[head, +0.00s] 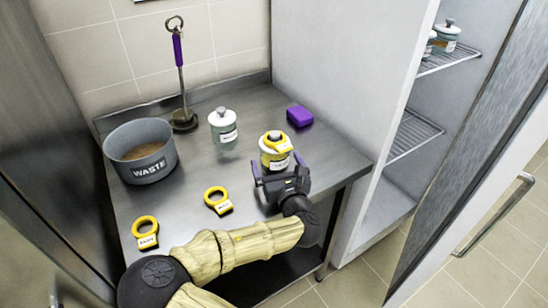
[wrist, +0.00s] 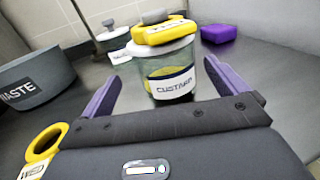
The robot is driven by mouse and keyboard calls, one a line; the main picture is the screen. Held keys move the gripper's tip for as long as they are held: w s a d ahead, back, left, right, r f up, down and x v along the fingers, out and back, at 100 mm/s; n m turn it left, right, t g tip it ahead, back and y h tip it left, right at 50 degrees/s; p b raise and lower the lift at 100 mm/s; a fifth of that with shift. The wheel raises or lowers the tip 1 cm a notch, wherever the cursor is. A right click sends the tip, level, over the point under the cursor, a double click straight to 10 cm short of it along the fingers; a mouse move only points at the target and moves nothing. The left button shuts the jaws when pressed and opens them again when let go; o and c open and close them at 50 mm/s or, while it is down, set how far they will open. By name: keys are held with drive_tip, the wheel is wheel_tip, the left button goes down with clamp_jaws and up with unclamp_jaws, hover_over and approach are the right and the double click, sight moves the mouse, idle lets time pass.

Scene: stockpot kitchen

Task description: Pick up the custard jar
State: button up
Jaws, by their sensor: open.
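The custard jar (wrist: 172,75) is a clear jar with yellow contents, a white lid and a label reading CUSTARD. A yellow tag ring (wrist: 165,31) sits over its lid. In the head view the jar (head: 274,160) stands upright on the steel counter, right of the middle. My gripper (head: 275,179) is open just in front of it. In the wrist view the purple fingers (wrist: 165,85) stand apart to the left and right of the jar's lower part. The jar is ahead of the gripper body, and I cannot tell whether a finger touches it.
A second jar (head: 223,126) stands left behind the custard jar. A purple block (head: 299,116) lies behind right. The grey WASTE tub (head: 141,171), a ladle-like tool on a stand (head: 181,85) and two yellow tags (head: 219,201) (head: 146,232) are to the left. An open cabinet wall (head: 335,75) is on the right.

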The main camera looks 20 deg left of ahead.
drive_tip(key=shift+d+r+x, duration=0.15)
drive_tip(key=shift+x, duration=1.15)
drive_tip(key=shift+d+r+x, duration=0.1)
drive_tip(key=shift+r+x, duration=0.05)
drive_tip(key=shift+x, duration=1.15)
drive_tip(key=shift+w, duration=0.15)
drive_tip(key=c, duration=1.4)
